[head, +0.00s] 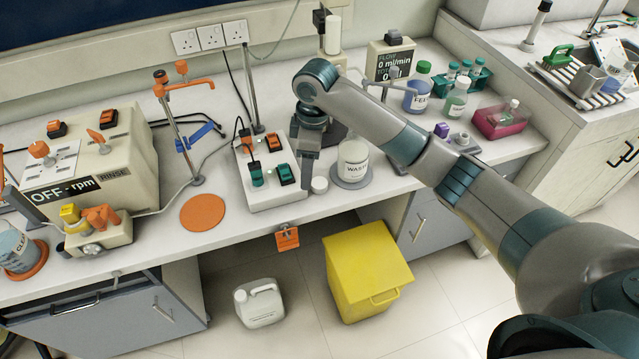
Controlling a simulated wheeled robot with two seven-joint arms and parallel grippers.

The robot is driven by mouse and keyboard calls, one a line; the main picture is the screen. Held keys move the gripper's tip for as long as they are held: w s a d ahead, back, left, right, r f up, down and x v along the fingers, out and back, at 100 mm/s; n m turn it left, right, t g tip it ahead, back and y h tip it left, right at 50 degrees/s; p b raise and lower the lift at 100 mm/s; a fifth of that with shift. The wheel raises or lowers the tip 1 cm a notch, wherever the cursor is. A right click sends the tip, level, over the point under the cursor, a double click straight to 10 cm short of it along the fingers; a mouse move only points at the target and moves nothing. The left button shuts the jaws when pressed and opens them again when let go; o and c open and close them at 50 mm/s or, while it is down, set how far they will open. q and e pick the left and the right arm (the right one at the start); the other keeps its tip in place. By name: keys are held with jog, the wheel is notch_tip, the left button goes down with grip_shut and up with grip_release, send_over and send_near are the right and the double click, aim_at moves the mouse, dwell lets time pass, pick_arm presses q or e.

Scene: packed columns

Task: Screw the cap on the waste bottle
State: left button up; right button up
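The waste bottle (353,170), clear with a white "WAST…" label, stands upright on a grey round mat (366,182) near the bench's front edge. A small white round piece (319,186), which looks like the cap, lies on the bench left of the bottle. My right gripper (303,182) points down just left of this white piece, beside the switch box. I see its fingers nearly edge-on, so I cannot tell whether they are open or shut or whether they touch the piece. My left gripper is not in view.
A white switch box (262,180) with green and orange switches stands left of my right gripper. An orange round mat (203,212) lies farther left. A flow unit (389,60) and several bottles stand behind and right. A yellow bin (366,265) and white jerrycan (259,305) are on the floor.

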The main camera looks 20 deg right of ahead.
notch_tip(320, 180, up, 7)
jog(key=h, duration=0.1)
send_over(319, 183)
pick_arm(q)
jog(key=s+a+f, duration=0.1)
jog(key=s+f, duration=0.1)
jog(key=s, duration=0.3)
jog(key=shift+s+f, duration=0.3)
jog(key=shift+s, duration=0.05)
pick_arm(e)
jog(key=shift+w+d+r, duration=0.15)
pick_arm(q)
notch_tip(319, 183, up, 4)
jog(key=p, duration=0.3)
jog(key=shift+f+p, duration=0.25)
jog(key=shift+p, duration=0.05)
pick_arm(e)
notch_tip(319, 183, down, 12)
jog(key=shift+f, duration=0.15)
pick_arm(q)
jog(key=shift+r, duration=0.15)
pick_arm(e)
jog(key=shift+f+p, duration=0.65)
notch_tip(319, 183, down, 2)
jog(key=shift+f+p, duration=0.15)
jog(key=shift+p, duration=0.3)
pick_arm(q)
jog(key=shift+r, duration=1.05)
pick_arm(e)
jog(key=shift+f, duration=0.75)
